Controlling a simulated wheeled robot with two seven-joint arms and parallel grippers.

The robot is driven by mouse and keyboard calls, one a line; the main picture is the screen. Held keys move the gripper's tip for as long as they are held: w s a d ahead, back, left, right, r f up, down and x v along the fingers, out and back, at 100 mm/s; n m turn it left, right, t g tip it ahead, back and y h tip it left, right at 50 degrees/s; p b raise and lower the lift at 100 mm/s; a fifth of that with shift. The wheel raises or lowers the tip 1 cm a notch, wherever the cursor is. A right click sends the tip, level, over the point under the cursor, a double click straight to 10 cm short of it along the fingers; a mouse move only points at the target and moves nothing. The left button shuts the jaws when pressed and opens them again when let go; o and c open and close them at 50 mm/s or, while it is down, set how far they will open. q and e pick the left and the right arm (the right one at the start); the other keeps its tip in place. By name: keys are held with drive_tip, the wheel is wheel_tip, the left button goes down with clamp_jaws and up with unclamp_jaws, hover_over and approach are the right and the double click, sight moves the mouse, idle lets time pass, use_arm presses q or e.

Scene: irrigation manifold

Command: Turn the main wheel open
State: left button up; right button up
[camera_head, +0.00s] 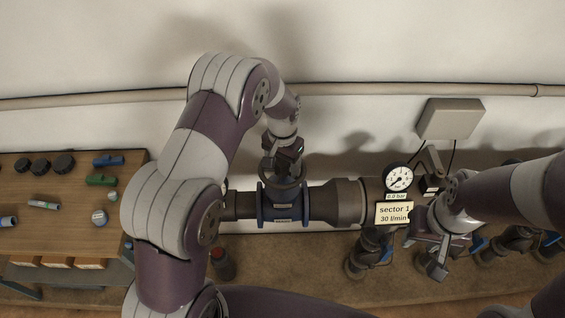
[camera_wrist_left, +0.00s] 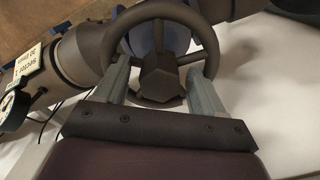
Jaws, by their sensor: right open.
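The main wheel is a dark handwheel with spokes and a thick hub, filling the top middle of the left wrist view (camera_wrist_left: 163,12). In the head view the wheel (camera_head: 284,182) sits on the blue-flanged main valve, partly covered by my left gripper (camera_head: 286,160). In the left wrist view the two grey fingers of that gripper (camera_wrist_left: 160,82) are wide apart, one on each side of the hub. They overlap the rim's sides; whether they touch it I cannot tell. My right gripper (camera_head: 432,258) is open beside the sector 1 sign.
A pressure gauge (camera_head: 398,178) and the sector 1 sign (camera_head: 394,213) stand right of the wheel. Smaller valves (camera_head: 367,252) line the pipe's lower right. A wooden bench (camera_head: 62,208) with caps and small parts is at left. A grey box (camera_head: 450,118) hangs on the wall.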

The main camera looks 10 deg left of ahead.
sight(283, 161)
use_arm(q)
drive_tip(key=shift+r+b, duration=0.3)
drive_tip(key=shift+r, duration=0.05)
wheel_tip(283, 161, up, 8)
drive_tip(key=shift+r+b, duration=0.25)
drive_tip(key=shift+b, duration=0.95)
wheel_tip(283, 161, up, 4)
drive_tip(key=shift+f+p, duration=0.25)
drive_tip(key=shift+p, duration=0.9)
